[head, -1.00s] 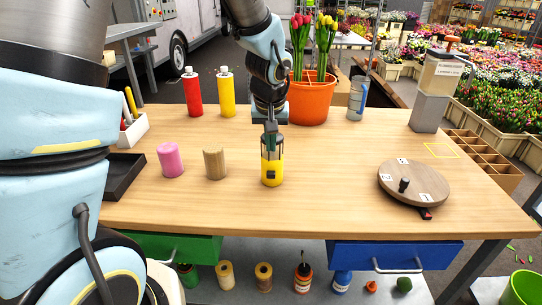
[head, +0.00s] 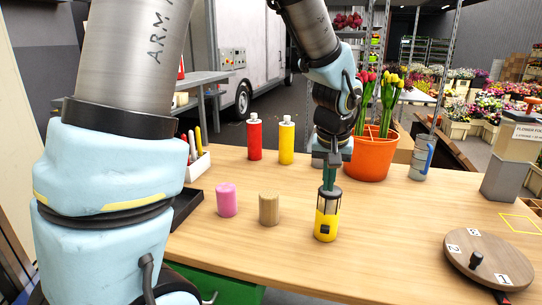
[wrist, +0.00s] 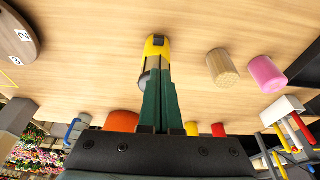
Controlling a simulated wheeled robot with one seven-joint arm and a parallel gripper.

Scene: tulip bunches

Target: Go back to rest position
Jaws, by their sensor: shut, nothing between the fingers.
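My gripper (head: 329,184) hangs from my arm over the middle of the table, fingers pointing down. Its dark green fingers are shut together with nothing between them. They end at the top of a yellow and black lantern-like device (head: 326,226) standing upright on the table; I cannot tell whether they touch it. In the wrist view the closed fingers (wrist: 158,85) overlap the device (wrist: 156,46) and hide part of it.
On the wooden table (head: 380,245) stand a pink cylinder (head: 227,201), a wooden cylinder (head: 269,209), a red bottle (head: 254,139), a yellow bottle (head: 286,142), an orange tulip pot (head: 371,158), a jug (head: 420,160) and a numbered round board (head: 500,254). The front middle is bare.

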